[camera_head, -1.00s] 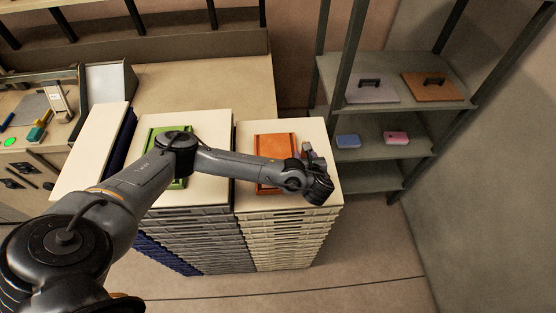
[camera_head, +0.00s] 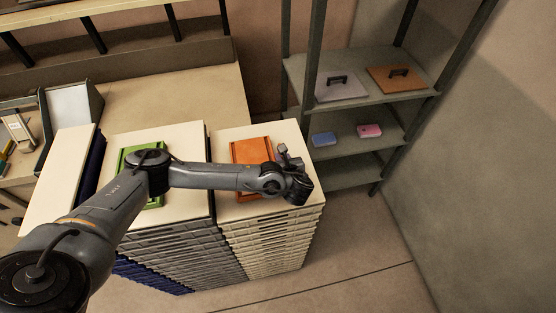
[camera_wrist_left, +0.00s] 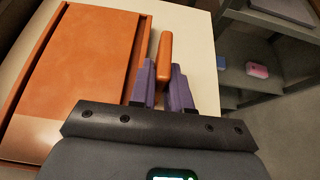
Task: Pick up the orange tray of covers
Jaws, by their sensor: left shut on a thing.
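The orange tray (camera_head: 249,151) lies flat on top of the right-hand stack, on its cream top. In the left wrist view the tray (camera_wrist_left: 92,62) fills the left side, and an orange handle bar (camera_wrist_left: 165,55) stands at its right edge. My left gripper (camera_wrist_left: 165,78) has its purple fingers on either side of this bar and is shut on it. In the head view my left gripper (camera_head: 284,154) is at the tray's right side, and my forearm hides the tray's near part. My right gripper is not in view.
A green tray (camera_head: 128,156) lies on the neighbouring stack, partly under my arm. A grey shelf (camera_head: 355,112) at the right bears a grey panel (camera_head: 340,88) and a brown panel (camera_head: 400,78) with black handles, with blue and pink boxes below. The floor in front right is clear.

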